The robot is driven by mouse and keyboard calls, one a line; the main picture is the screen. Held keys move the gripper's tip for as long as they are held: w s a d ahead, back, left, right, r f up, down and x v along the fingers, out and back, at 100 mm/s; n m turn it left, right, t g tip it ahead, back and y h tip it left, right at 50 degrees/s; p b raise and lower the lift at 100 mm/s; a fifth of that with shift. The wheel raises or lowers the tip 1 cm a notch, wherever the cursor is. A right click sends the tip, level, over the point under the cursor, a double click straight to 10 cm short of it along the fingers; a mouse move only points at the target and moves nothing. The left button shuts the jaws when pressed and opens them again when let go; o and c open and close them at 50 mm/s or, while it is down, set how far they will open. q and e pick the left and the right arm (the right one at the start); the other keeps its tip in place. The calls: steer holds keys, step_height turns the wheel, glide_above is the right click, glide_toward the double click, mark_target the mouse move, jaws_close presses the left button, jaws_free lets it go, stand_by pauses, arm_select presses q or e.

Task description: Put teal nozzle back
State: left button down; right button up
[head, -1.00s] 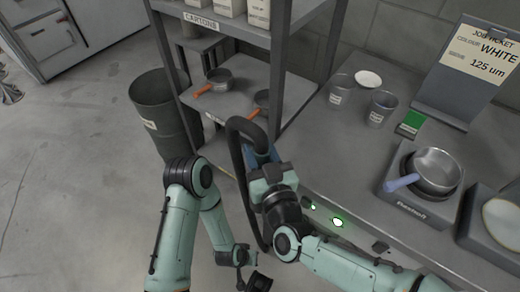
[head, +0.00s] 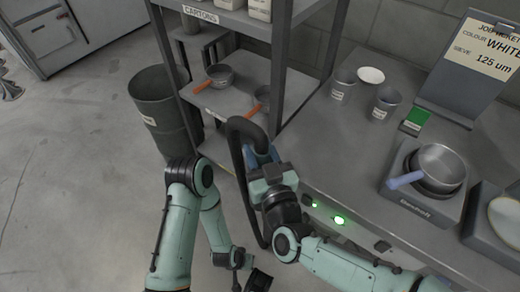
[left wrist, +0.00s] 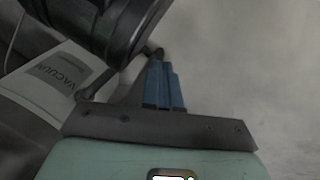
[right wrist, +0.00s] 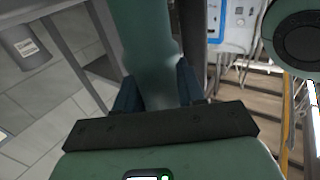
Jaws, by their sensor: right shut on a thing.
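My right gripper (head: 262,156) is at the front edge of the bench, beside the shelf unit. In the right wrist view, its blue fingers (right wrist: 157,90) stand on either side of a teal tube-like part, the teal nozzle (right wrist: 145,45), and are shut on it. In the head view the nozzle is hidden; a black hose (head: 240,165) loops up by the gripper and hangs down. My left arm hangs low at the bottom of the head view, its fingers hidden. In the left wrist view the left gripper's blue fingers (left wrist: 164,84) are together, with nothing seen between them.
The bench (head: 325,150) holds cups, a scale with a pan (head: 440,165) and a job ticket stand (head: 465,75). The shelf (head: 245,85) carries orange-handled pans. A dark bin (head: 165,110) stands left. In the left wrist view, a label reading VACUUM (left wrist: 60,75) lies near a dark cylinder (left wrist: 105,25).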

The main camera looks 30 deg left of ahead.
steer(key=shift+f+b, duration=0.35)
steer(key=o, duration=1.3)
steer(key=shift+c, duration=0.2)
arm_select(q)
steer(key=shift+s+a+f, duration=0.1)
steer(key=shift+s+f, duration=0.5)
steer(key=shift+s, duration=0.1)
steer(key=s+f+g+b, duration=0.2)
steer(key=s+f, duration=0.1)
steer(key=s, duration=0.2)
steer(key=shift+a+f, duration=0.3)
arm_select(e)
steer(key=v, duration=1.3)
steer(key=shift+s, duration=0.15)
steer(key=shift+d+f, duration=0.1)
